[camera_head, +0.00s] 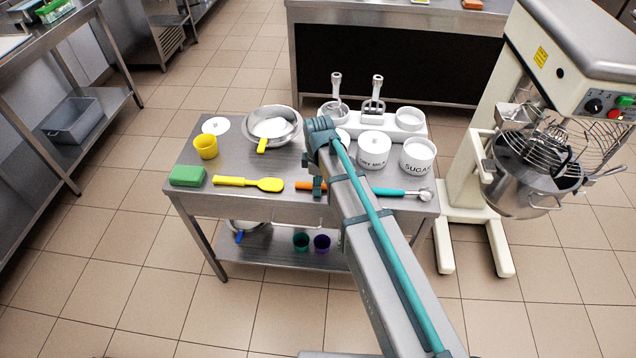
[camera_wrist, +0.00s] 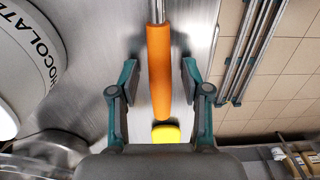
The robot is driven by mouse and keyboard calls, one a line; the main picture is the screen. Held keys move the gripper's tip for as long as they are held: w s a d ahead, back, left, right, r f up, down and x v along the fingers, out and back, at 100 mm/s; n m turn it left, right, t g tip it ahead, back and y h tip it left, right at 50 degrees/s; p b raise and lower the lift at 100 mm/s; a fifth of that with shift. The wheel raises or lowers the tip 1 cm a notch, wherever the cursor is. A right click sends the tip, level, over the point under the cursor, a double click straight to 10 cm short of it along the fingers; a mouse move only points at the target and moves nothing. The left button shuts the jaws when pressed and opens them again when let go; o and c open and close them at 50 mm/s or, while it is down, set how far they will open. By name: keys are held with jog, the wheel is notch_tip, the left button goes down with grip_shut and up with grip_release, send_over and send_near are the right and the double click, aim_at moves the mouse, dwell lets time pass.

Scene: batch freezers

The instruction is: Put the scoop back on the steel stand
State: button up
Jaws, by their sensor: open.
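An orange handle (camera_head: 304,185) with a metal shaft lies on the steel table; its far end is hidden behind my arm. In the wrist view the orange handle (camera_wrist: 159,70) lies between the fingers of my gripper (camera_wrist: 158,78), which is open on either side of it. A teal-handled scoop (camera_head: 400,193) with a round metal end lies at the table's front right. I cannot tell which tool the task means. Two upright metal handles (camera_head: 377,85) rise at the back of the table in what may be the stand (camera_head: 373,108).
A yellow spatula (camera_head: 248,184) lies left of the orange handle. A green block (camera_head: 187,176) and yellow cup (camera_head: 206,147) stand at left. A mixer (camera_head: 535,165) is right of the table.

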notch_tip(320, 180, up, 12)
jog(key=b, duration=0.3)
jog(key=shift+r, duration=0.2)
dwell(0.6)
